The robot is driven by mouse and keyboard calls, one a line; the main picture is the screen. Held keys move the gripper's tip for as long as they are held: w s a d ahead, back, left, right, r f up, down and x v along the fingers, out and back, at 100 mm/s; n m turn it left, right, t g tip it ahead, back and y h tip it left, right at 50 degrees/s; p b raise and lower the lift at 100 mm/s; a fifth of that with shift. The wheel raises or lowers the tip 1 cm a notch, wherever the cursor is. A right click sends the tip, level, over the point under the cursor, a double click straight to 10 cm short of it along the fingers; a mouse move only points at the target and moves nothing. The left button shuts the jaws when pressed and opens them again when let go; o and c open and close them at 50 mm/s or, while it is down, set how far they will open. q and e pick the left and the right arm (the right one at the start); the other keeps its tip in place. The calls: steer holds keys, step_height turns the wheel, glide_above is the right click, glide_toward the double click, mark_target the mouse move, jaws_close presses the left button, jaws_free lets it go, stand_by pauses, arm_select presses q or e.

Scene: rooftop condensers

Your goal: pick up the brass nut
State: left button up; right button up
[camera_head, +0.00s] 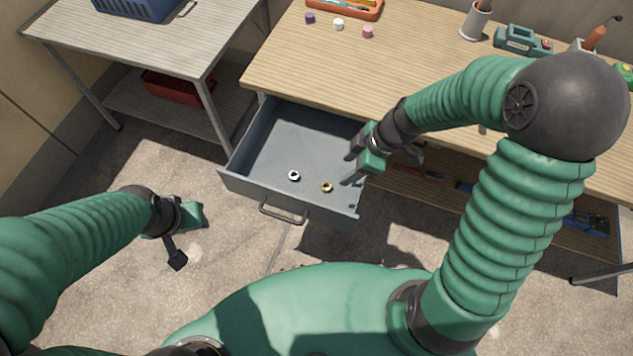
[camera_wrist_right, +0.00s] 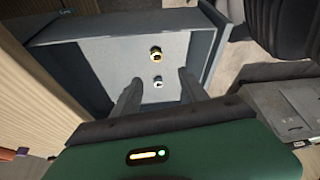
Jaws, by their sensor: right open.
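The brass nut (camera_head: 327,187) lies on the floor of the open grey drawer (camera_head: 247,188), near its front right corner. A silver nut (camera_head: 294,175) lies to its left. My right gripper (camera_head: 347,170) is open and empty at the drawer's right side, close to the brass nut but apart from it.
The drawer is pulled out under a wooden workbench (camera_head: 300,75), with its handle (camera_head: 283,213) at the front. Its walls stand around the nuts. On the bench are small caps (camera_head: 338,24), a red tray and a pen cup (camera_head: 475,22). A side table (camera_head: 130,45) stands at left.

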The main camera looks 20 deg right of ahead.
steer(key=b, duration=0.1)
glide_toward(327, 185)
step_height(327, 185, down, 2)
steer(key=shift+w+a+f, duration=0.15)
steer(key=shift+f, duration=0.1)
steer(key=a+f, duration=0.1)
steer(key=a+f+b, duration=0.1)
steer(key=shift+w+a+f, duration=0.15)
steer(key=shift+a, duration=0.2)
steer(key=x, duration=0.1)
steer(key=b+x, duration=0.1)
steer(key=shift+w+d+f, duration=0.1)
steer(key=shift+w+f, duration=0.05)
steer(key=shift+f, duration=0.3)
steer(key=shift+w+d+f, duration=0.15)
steer(key=shift+f, duration=0.15)
steer(key=shift+d, duration=0.25)
steer(key=shift+a+r, duration=0.1)
steer(key=shift+a, duration=0.3)
steer(key=c, duration=0.9)
jaws_close()
arm_select(q)
steer(key=f, duration=0.1)
steer(key=d+f, duration=0.1)
steer(key=f, duration=0.1)
steer(key=shift+w+f, duration=0.15)
steer(key=shift+f, duration=0.1)
arm_select(e)
steer(key=shift+d, duration=0.2)
